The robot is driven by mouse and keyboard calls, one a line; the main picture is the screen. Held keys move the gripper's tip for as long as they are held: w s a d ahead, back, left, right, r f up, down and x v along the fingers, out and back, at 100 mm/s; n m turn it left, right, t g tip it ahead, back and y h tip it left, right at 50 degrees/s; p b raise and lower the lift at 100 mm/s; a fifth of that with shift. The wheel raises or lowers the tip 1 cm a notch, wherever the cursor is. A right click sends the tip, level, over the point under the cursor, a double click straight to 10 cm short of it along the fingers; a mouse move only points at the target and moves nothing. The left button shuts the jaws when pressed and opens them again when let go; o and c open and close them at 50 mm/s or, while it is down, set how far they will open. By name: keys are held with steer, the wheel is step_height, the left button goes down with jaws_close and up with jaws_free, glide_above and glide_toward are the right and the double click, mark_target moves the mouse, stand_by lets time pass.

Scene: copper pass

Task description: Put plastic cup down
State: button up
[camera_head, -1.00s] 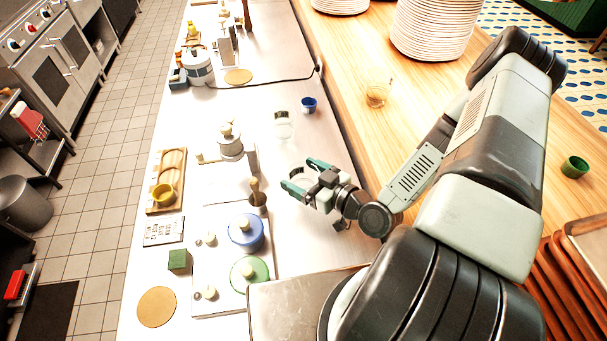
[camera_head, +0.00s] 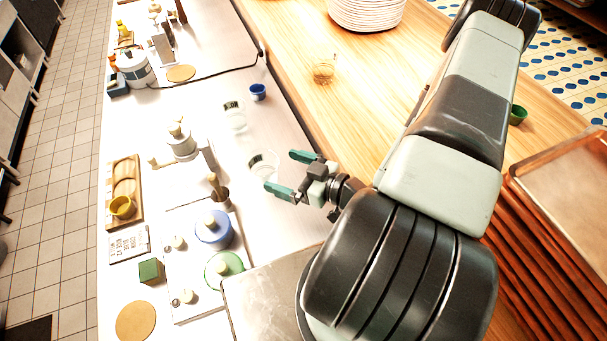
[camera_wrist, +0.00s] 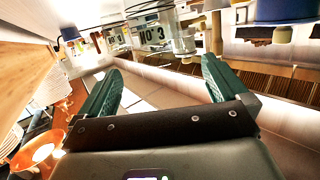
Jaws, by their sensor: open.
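A clear plastic cup (camera_head: 263,163) stands on the pale counter (camera_head: 262,200) in the head view. My gripper (camera_head: 281,172) is just to its right, with two green fingers spread apart and pointing toward the cup. The fingers hold nothing. The cup's near right side lies close to the fingertips, and I cannot tell whether they touch. A second clear cup (camera_head: 234,115) stands farther back. In the wrist view my open gripper (camera_wrist: 160,72) has nothing between its fingers.
A small blue cup (camera_head: 258,91) stands by the counter's back edge. Left of my gripper are a brown-handled tool (camera_head: 218,190), a blue lidded pot (camera_head: 213,229) and a green one (camera_head: 223,267).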

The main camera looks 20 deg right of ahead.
steer(key=shift+v, duration=2.35)
